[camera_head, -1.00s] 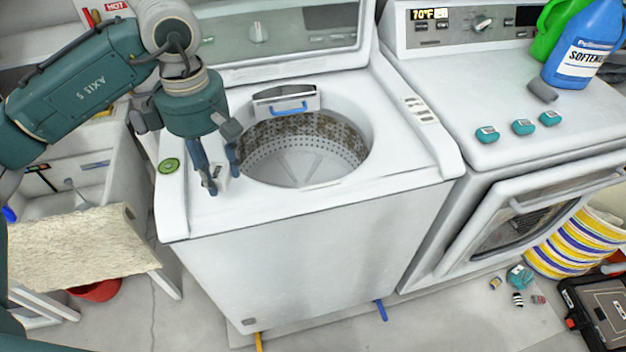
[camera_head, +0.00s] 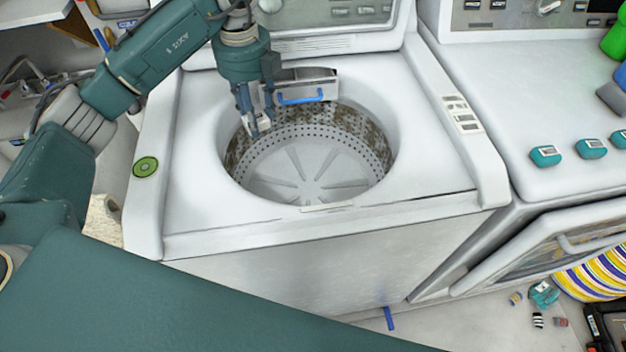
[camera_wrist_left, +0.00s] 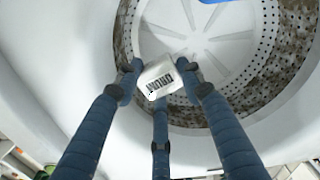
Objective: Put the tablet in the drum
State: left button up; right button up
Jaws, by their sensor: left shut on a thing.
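The drum (camera_head: 306,160) is the round perforated metal tub in the top-loading washer, open at the top. My left gripper (camera_head: 258,126) hangs over the drum's left rim, with its fingers pointing down into the opening. In the left wrist view, its blue fingers (camera_wrist_left: 160,92) are shut on a small white packet with dark printing, the tablet (camera_wrist_left: 159,78). The tablet also shows as a small pale piece between the fingertips in the head view (camera_head: 264,123). The drum's finned bottom (camera_wrist_left: 215,35) lies beyond it. My right gripper is not in view.
A grey dispenser with a blue handle (camera_head: 302,95) stands at the drum's back edge. Teal pods (camera_head: 546,155) sit on the neighbouring machine. The drum's middle is clear.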

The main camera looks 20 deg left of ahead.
pick_arm(q)
jog(key=shift+f+p, duration=0.8)
jog(key=shift+f, duration=9.2)
jog(key=shift+f+b, duration=0.45)
jog(key=shift+f, duration=0.15)
jog(key=o, duration=0.9)
jog(key=shift+o, duration=0.2)
jog(key=shift+r, duration=0.15)
